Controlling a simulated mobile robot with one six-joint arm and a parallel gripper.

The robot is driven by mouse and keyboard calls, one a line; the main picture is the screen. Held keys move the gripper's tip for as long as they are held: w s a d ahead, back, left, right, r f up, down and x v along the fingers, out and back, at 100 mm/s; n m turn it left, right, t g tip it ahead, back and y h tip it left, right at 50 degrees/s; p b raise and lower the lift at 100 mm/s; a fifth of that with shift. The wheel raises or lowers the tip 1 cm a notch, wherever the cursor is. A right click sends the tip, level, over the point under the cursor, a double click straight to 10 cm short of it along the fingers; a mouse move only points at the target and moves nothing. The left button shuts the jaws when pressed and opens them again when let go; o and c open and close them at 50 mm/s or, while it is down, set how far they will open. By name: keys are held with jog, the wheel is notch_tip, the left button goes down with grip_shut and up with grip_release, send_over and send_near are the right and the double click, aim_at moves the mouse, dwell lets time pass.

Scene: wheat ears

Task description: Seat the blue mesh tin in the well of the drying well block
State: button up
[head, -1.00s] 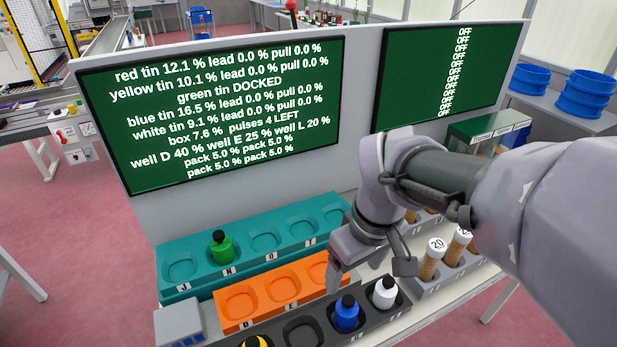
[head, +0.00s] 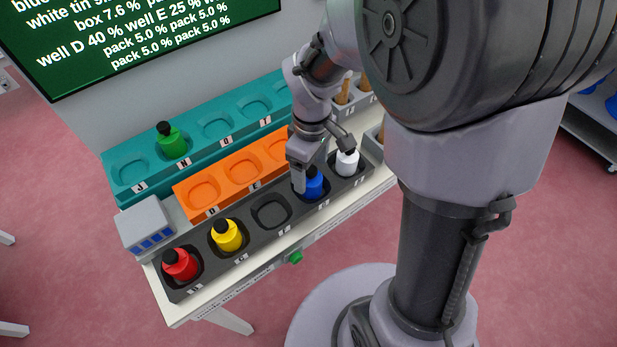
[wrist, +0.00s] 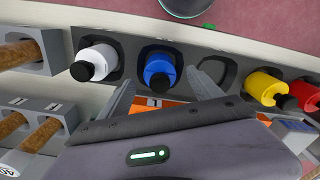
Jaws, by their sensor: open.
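The blue tin (head: 312,186) with a black cap stands in a well of the dark grey rack (head: 245,250), between the white tin (head: 347,164) and an empty well. It also shows in the wrist view (wrist: 158,68), ahead of my fingers. My gripper (head: 303,178) is open above and beside the blue tin; in the wrist view its fingers (wrist: 158,98) are spread with the tin beyond them, not clasped. The orange drying well block (head: 205,190) lies behind the rack. Its D and E wells are empty; its right end is partly hidden by my gripper.
The teal block (head: 128,172) behind holds the green tin (head: 171,140) in a well. The red tin (head: 180,264) and yellow tin (head: 227,235) stand in the dark rack. A grey box (head: 145,226) sits left of the orange block. Brown-bodied tubes stand at the right.

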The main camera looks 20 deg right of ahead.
notch_tip(320, 180, down, 3)
jog(key=shift+f+b, duration=0.1)
jog(key=shift+b, duration=0.3)
jog(key=shift+r, duration=0.2)
jog(key=shift+c, duration=0.4)
grip_shut()
notch_tip(320, 180, up, 10)
jog(key=p, duration=0.5)
